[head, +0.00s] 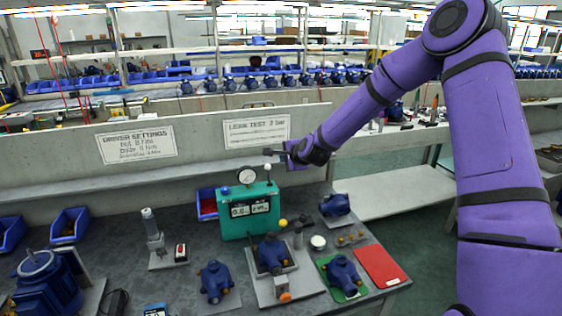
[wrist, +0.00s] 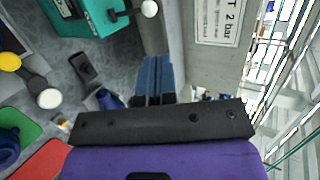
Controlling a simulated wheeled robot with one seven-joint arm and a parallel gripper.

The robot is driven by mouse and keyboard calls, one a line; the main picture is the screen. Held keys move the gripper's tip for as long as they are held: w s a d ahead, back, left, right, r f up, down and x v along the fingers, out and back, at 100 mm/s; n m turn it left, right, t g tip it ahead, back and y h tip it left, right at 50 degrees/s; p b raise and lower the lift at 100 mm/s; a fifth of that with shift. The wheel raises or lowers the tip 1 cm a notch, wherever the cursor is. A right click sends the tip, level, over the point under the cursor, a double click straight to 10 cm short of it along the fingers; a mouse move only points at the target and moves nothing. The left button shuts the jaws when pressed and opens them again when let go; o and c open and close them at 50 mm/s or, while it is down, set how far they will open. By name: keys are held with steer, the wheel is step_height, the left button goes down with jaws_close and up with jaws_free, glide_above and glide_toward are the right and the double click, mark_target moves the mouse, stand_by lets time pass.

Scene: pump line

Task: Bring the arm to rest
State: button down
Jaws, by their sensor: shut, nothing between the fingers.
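My gripper (head: 272,152) is held out in the air at the end of my purple arm, above the back of the workbench (head: 130,272) and in front of the "LEAK TEST" sign (head: 257,132). In the head view it is above and behind the teal test box (head: 245,212). In the wrist view the two blue fingers of my gripper (wrist: 160,62) lie side by side, shut, with nothing held. My arm is stretched out to the left from the right side of the head view.
Blue pumps (head: 215,281) stand on the bench; one sits on a green mat (head: 344,290) beside a red mat (head: 380,266). A hand tool (head: 153,232) stands upright at left. A grey partition (head: 60,160) stands behind the bench.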

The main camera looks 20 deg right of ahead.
steer(key=shift+s+d+r, duration=0.15)
steer(key=shift+s+r, duration=0.15)
steer(key=shift+s, duration=0.15)
steer(key=s+r+n+g+h, duration=0.1)
steer(key=s+r+n+g, duration=0.1)
steer(key=s+r+n, duration=0.7)
steer(key=s+r+n+g+h, duration=0.1)
steer(key=s+r+n+g, duration=0.1)
steer(key=s+r, duration=0.8)
steer(key=s+d+n, duration=0.1)
steer(key=s+n, duration=0.1)
steer(key=s, duration=0.7)
steer(key=s+d+r+n+g, duration=0.1)
steer(key=s+n, duration=0.1)
steer(key=s, duration=0.8)
steer(key=s+d+r+n+g, duration=0.1)
steer(key=s+d, duration=0.1)
steer(key=s, duration=0.8)
steer(key=shift+r+n+h, duration=0.25)
steer(key=shift+n+h, duration=0.05)
steer(key=shift+n, duration=0.1)
